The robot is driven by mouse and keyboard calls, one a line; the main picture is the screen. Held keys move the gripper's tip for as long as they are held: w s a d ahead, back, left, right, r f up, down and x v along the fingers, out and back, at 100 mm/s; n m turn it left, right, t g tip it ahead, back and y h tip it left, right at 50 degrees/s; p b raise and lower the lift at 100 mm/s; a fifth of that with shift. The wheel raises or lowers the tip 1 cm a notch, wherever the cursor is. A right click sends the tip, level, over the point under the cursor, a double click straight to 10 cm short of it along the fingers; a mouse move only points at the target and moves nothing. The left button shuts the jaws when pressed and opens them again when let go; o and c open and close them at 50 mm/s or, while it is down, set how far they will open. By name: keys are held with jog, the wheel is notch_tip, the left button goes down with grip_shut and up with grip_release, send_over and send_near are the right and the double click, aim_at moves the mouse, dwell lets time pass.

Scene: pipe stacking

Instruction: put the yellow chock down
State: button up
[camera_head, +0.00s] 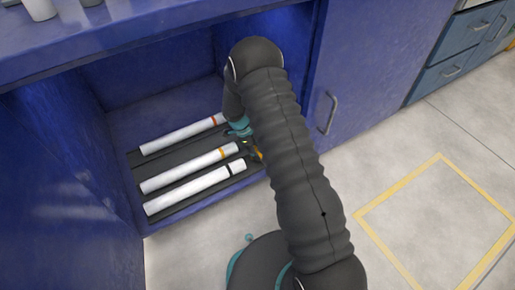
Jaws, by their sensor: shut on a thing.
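My gripper (248,143) is at the right side of the open blue cabinet, beside the right ends of the white pipes, and is mostly hidden behind my arm. It is shut on the yellow chock (258,153), of which only a small yellow sliver shows. The chock's lower side and whether it touches the cabinet floor cannot be told.
Three white pipes lie side by side on a dark surface in the cabinet: one red-banded (180,135), one orange-banded (190,169), one black-banded (190,190). A cabinet wall (320,70) stands right of my arm. Floor inside a yellow outline (440,220) is clear.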

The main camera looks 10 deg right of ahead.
jog(key=shift+f, duration=0.5)
dwell(0.3)
jog(key=o, duration=1.3)
jog(key=shift+c, duration=0.2)
